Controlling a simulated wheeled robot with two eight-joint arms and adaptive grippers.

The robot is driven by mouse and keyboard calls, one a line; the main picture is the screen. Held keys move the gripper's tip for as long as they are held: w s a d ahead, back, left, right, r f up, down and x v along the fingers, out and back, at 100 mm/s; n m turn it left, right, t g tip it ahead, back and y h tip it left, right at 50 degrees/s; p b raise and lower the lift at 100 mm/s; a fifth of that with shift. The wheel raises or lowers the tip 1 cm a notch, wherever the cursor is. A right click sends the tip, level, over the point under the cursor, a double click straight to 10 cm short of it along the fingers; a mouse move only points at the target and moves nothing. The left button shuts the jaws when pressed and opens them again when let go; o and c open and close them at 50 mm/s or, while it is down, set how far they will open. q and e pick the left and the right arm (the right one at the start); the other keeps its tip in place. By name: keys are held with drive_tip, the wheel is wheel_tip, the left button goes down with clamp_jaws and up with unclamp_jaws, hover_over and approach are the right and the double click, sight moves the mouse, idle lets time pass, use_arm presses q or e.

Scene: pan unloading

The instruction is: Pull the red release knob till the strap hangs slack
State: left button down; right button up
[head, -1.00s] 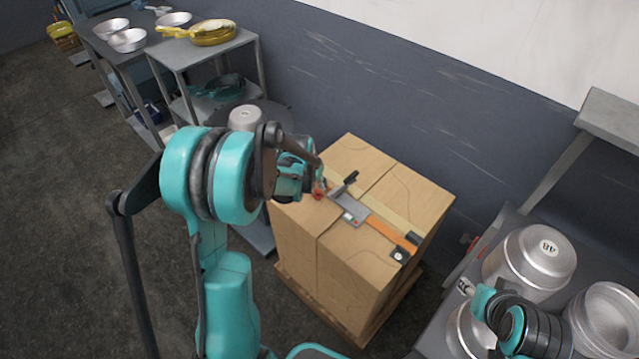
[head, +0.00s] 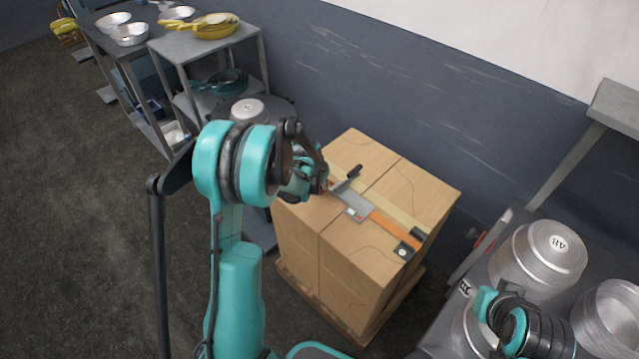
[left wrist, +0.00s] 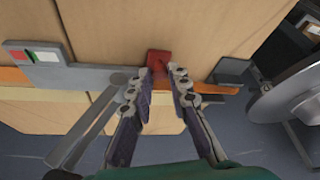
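The red release knob (left wrist: 160,62) is on the buckle plate on top of the cartons, in the left wrist view. My left gripper (left wrist: 162,80) has one fingertip on either side of the knob's near end. I cannot tell whether the fingers press on it. In the head view, my left gripper (head: 322,186) mostly hides the knob. The orange strap (head: 390,228) lies flat across the carton top from the grey buckle plate (head: 352,203), which has a dark lever (head: 347,178). My right gripper (head: 466,288) is beside the pans at lower right, its fingers too small to read.
The strapped carton stack (head: 345,250) stands on a wooden pallet near the wall. A table of metal pans (head: 538,255) is at right. Shelving with pans (head: 190,50) stands at back left. Open floor (head: 70,200) lies at left.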

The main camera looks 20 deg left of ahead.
use_arm(q)
drive_tip(key=shift+s+a, duration=0.25)
drive_tip(key=shift+s, duration=0.45)
drive_tip(key=c, duration=1.4)
unclamp_jaws()
drive_tip(key=v, duration=1.2)
drive_tip(key=shift+w, duration=0.1)
